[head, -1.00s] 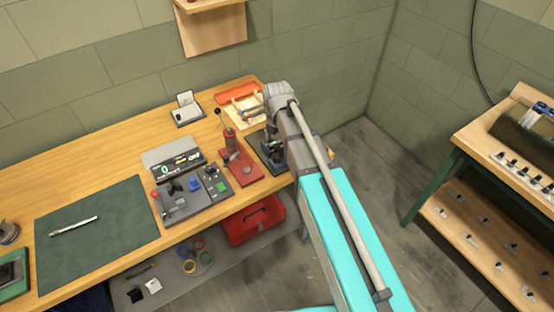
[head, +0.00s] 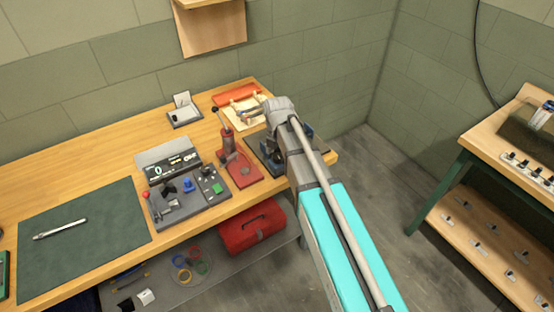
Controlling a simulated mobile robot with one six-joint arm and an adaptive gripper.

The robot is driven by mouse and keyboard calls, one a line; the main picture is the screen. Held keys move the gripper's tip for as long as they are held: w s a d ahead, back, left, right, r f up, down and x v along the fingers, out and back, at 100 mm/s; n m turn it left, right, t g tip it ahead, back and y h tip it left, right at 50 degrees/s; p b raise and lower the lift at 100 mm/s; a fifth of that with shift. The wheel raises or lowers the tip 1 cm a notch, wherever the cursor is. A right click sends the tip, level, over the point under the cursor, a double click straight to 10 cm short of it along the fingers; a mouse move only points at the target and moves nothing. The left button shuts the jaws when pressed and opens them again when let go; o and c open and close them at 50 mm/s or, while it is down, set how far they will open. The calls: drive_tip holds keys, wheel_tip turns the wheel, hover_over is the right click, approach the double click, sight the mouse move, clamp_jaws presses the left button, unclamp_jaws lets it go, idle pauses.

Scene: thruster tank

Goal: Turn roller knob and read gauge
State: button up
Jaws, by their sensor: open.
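A control panel (head: 190,201) with small knobs and a green button stands on the wooden bench, a dark display (head: 173,168) reading 0 behind it. An orange roller (head: 236,93) lies on a pale frame at the back of the bench. I cannot tell which part is the roller knob. A red-based device (head: 239,171) with an upright cylinder stands right of the panel. My gripper (head: 273,140) is at the bench's right end, over a dark-based device (head: 262,158). It is open, and my arm and the clutter partly hide it. I see no contact.
A green mat (head: 85,255) with a metal tool (head: 60,229) covers the bench's left part. A small tray (head: 185,117) stands at the back. A shelf unit (head: 455,190) stands at right. Floor between is clear.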

drive_tip(key=shift+f, duration=0.4)
drive_tip(key=c, duration=1.2)
